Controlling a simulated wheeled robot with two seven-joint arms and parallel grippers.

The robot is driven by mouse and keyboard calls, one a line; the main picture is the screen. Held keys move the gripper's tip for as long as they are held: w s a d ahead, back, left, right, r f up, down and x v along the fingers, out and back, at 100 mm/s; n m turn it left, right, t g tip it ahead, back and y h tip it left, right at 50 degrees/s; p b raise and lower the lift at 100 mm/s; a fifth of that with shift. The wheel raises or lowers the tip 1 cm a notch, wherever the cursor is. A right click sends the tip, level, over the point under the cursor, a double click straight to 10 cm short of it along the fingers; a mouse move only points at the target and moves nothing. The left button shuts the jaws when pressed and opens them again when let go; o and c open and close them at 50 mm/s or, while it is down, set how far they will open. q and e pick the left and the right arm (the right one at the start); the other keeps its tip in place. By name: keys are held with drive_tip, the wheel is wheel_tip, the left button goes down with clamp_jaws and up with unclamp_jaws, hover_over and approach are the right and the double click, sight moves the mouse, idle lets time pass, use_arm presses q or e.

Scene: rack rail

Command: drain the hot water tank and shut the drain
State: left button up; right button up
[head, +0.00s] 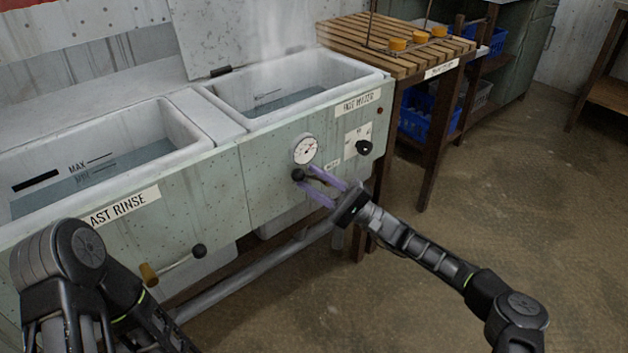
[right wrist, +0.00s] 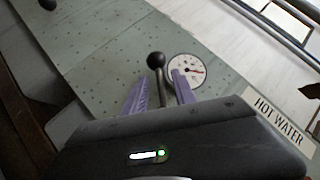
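The hot water tank (head: 262,116) is the right-hand basin, with grey water inside and steam above it. Its front carries a round gauge (head: 305,150), also in the right wrist view (right wrist: 187,71). Just below the gauge is a black ball-ended lever (head: 298,175), also in the right wrist view (right wrist: 156,61). My right gripper (head: 307,177) has its purple fingers apart, with the lever's rod between them; I see no clear grip on it. My left arm shows at the lower left of the head view; its gripper is out of view.
The last rinse tank (head: 179,148) stands to the left, with a black ball lever (head: 198,251) and brass fitting below. A black dial (head: 364,147) is right of the gauge. A slatted wooden table (head: 345,33) stands beyond. The floor (head: 480,190) to the right is clear.

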drive_tip(key=p+v, duration=0.1)
drive_tip(key=v, duration=0.7)
drive_tip(key=shift+a, duration=0.1)
drive_tip(key=shift+c, duration=0.3)
